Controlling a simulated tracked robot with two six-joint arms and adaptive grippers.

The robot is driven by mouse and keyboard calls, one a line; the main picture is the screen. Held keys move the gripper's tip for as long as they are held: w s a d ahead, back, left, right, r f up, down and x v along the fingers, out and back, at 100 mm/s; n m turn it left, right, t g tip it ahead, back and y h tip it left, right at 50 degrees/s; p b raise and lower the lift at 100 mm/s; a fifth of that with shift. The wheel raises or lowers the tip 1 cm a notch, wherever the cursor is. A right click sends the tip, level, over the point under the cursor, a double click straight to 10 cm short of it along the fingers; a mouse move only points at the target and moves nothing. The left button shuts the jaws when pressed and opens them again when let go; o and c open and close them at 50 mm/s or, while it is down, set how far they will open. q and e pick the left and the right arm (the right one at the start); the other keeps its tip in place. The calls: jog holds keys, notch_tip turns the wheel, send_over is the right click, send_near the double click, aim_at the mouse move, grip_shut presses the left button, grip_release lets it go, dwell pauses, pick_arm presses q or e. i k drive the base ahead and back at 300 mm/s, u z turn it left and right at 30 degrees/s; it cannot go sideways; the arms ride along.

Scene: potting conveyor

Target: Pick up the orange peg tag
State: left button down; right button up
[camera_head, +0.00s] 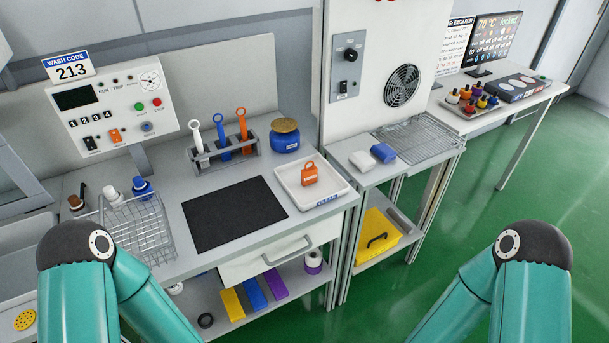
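An orange tag-like piece (309,176) with a loop at its top stands in the white tray (329,203) at the right end of the bench. It looks like the orange peg tag, but any lettering on it is too small to read. Another orange thing, a ring-topped tool (243,128), stands in the grey rack behind, beside a blue and a white one. Only my teal arm links show at the bottom left and bottom right. Neither gripper is in view.
A black mat (233,213) lies left of the tray. A wire basket (138,230) and several bottles are at left. A side table (393,176) with a white and a blue block stands right of the bench.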

aim_at(308, 175)
jog(key=z, duration=0.1)
jog(key=i, duration=0.2)
jog(key=u, duration=2.75)
jog(key=k, duration=1.4)
jog(key=z, duration=1.1)
jog(key=i, duration=0.9)
jog(key=z, duration=0.2)
